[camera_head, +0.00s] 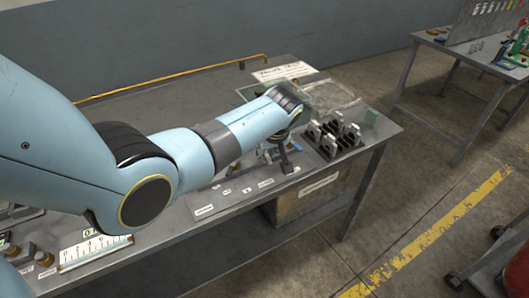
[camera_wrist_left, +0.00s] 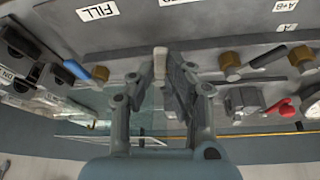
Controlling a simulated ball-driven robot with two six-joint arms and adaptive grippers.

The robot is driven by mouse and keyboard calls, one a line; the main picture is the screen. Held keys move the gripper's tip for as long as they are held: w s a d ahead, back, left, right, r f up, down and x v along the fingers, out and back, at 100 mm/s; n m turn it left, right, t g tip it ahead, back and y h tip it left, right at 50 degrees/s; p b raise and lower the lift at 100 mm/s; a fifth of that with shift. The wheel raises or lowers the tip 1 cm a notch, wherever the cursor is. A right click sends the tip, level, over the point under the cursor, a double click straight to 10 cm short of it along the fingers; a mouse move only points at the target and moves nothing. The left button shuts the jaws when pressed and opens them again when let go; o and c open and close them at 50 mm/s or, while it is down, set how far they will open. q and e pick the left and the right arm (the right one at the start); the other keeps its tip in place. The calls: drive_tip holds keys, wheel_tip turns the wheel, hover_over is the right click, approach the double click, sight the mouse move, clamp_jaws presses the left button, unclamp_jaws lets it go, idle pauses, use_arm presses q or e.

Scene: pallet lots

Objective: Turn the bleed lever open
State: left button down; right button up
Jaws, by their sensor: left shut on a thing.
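My left gripper (camera_head: 284,153) reaches down over the bench panel in the head view, with the wrist hiding much of the fittings there. In the left wrist view its fingers (camera_wrist_left: 166,72) are closed together around a narrow grey bar (camera_wrist_left: 160,58), which looks like the bleed lever. Most of the bar is hidden by the fingers, and no label naming it can be read. A blue handle (camera_wrist_left: 76,69) lies to the left and a red handle (camera_wrist_left: 279,107) to the right, both apart from the fingers. My right gripper is not in view.
Brass-coloured fittings (camera_wrist_left: 229,60) stand close beside the fingers. Labels "FILL" (camera_wrist_left: 98,11) and "A+B" (camera_wrist_left: 284,5) mark the panel. A dark rack with upright grey pieces (camera_head: 333,138) stands right of the gripper on the bench (camera_head: 385,128). A ruler-like scale (camera_head: 95,252) lies at front left.

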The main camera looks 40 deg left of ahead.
use_arm(q)
drive_tip(key=shift+w+d+n+g+b, duration=0.1)
drive_tip(key=shift+w+n+g+b, duration=0.15)
drive_tip(key=shift+n, duration=0.35)
drive_tip(key=shift+w+d+n+g+b, duration=0.15)
drive_tip(key=shift+n+b, duration=0.1)
drive_tip(key=shift+n, duration=0.35)
drive_tip(key=c, duration=1.3)
unclamp_jaws()
drive_tip(key=shift+c, duration=0.2)
drive_tip(key=v, duration=1.2)
drive_tip(key=shift+d, duration=0.15)
